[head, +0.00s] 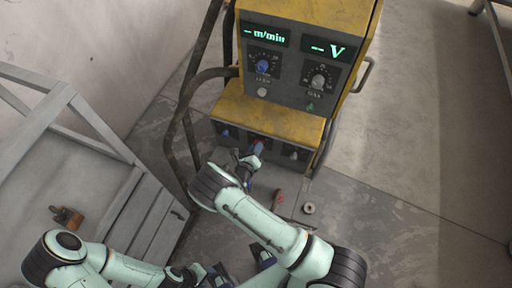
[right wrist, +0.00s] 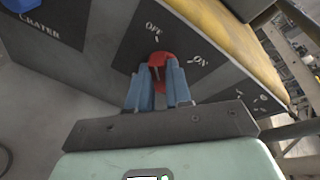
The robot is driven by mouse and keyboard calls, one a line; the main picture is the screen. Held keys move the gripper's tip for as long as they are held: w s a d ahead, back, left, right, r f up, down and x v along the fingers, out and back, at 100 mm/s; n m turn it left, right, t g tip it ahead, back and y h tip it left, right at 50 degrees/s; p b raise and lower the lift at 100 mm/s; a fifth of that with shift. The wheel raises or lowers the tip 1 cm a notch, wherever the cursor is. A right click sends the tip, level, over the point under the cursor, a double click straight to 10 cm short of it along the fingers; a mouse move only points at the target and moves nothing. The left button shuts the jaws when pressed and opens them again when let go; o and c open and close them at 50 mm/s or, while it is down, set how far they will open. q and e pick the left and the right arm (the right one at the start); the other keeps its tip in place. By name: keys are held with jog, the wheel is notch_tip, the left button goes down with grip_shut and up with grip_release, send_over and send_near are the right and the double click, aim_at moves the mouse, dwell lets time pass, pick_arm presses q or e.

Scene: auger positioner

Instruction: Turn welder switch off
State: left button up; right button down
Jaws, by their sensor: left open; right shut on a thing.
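The yellow welder (head: 270,118) stands at the top middle of the head view, and its two displays are lit green. Its red switch (right wrist: 161,60) is on the dark lower front panel, between an OFF mark (right wrist: 154,29) and an ON mark (right wrist: 199,62). My right gripper (head: 257,148) is at this panel, shut on the red switch, with a blue finger on either side; it also shows in the right wrist view (right wrist: 164,78). The fingers hide part of the switch, so I cannot tell its exact setting. My left gripper (head: 236,277) is open, low in the head view, away from the welder.
A blue knob (head: 263,66) and a grey knob (head: 319,81) sit on the upper panel. A grey metal frame (head: 95,180) stands at the left. A red-handled tool (head: 278,199) and a small ring (head: 309,208) lie on the floor. Floor to the right is clear.

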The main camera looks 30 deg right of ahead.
dwell(0.4)
jog(key=c, duration=1.1)
grip_release()
jog(key=shift+o, duration=0.2)
jog(key=v, duration=1.3)
jog(key=shift+a, duration=0.25)
jog(key=shift+s, duration=0.1)
